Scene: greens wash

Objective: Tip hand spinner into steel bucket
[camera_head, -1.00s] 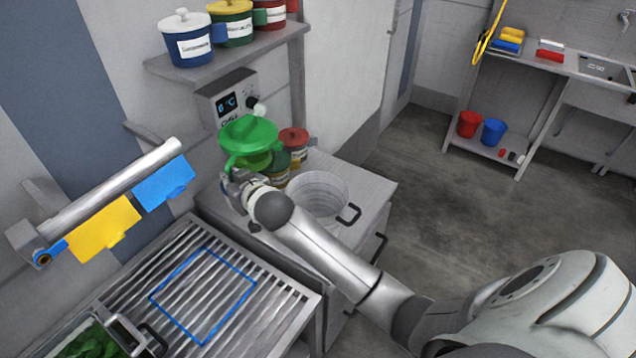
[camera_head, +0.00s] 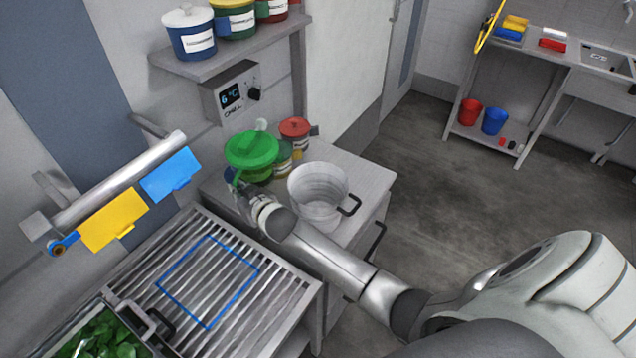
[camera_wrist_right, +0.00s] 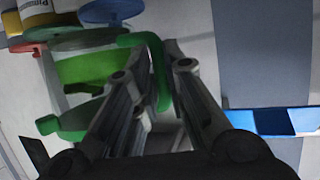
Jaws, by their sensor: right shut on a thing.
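The green hand spinner (camera_head: 252,150) is close beside the steel bucket (camera_head: 318,186), on its left in the head view, with its lid upward. My right gripper (camera_head: 243,188) is at the spinner's near left side. In the right wrist view the fingers (camera_wrist_right: 160,85) are shut on the spinner's green handle (camera_wrist_right: 158,65), and the green body (camera_wrist_right: 92,75) shows to the left. The bucket stands open on the grey cabinet with its black handle toward the right. I cannot tell whether the spinner touches the cabinet top. My left gripper is not in view.
A red-lidded pot (camera_head: 295,131) and other small pots stand behind the spinner. The slatted drainer (camera_head: 285,275) carries a blue square outline, and a container of greens (camera_head: 105,335) is at its near left. The CHILL panel (camera_head: 232,92) and shelf (camera_head: 225,57) rise above the cabinet.

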